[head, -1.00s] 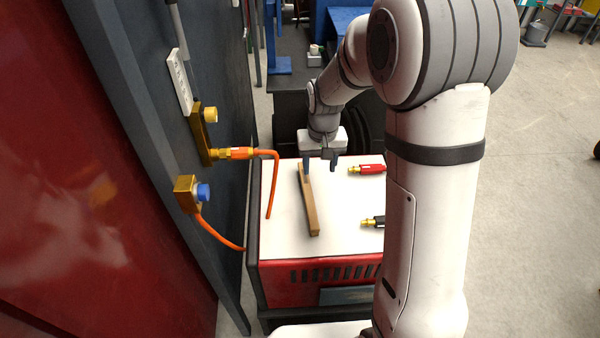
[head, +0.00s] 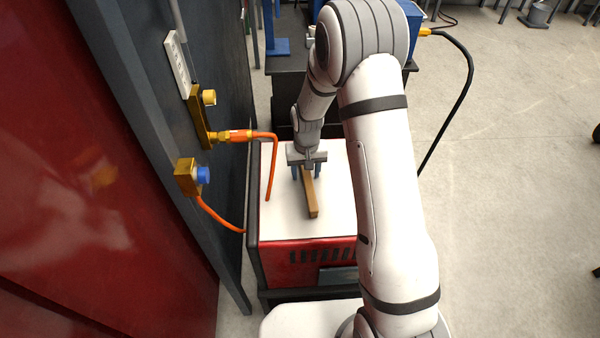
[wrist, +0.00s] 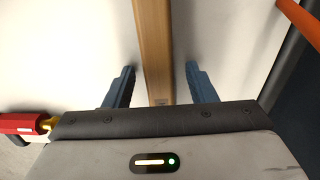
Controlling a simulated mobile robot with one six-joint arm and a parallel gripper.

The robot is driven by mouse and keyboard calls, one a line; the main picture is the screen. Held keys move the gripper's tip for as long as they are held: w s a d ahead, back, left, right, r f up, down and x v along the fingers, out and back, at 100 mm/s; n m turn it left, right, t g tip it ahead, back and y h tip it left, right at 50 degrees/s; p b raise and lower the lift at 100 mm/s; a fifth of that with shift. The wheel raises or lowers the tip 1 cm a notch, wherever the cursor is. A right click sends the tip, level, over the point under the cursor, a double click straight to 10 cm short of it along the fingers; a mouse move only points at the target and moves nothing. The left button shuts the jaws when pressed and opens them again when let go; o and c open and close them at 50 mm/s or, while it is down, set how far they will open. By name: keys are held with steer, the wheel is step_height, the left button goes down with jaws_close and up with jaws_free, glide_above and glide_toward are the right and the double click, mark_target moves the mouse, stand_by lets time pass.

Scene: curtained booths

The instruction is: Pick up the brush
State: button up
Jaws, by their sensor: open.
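The brush (head: 311,202) shows as a long, narrow wooden bar lying on the white top of a red cabinet; no bristles can be made out. My gripper (head: 306,172) is over its far part, pointing down, with the jaws open. In the wrist view, the brush (wrist: 153,45) runs up the picture between the two blue fingers of my gripper (wrist: 159,68). The far end of the brush is hidden under the gripper.
The red cabinet's white top (head: 338,220) is otherwise mostly clear. A red connector (wrist: 20,124) with a brass tip lies left in the wrist view. An orange hose (head: 271,178) hangs over the cabinet's left side from a fitting on the dark panel (head: 225,110).

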steer(key=shift+c, duration=0.5)
jaws_close()
steer(key=shift+r, duration=0.1)
step_height(320, 180, up, 10)
steer(key=shift+f+b, duration=0.1)
steer(key=shift+b, duration=0.2)
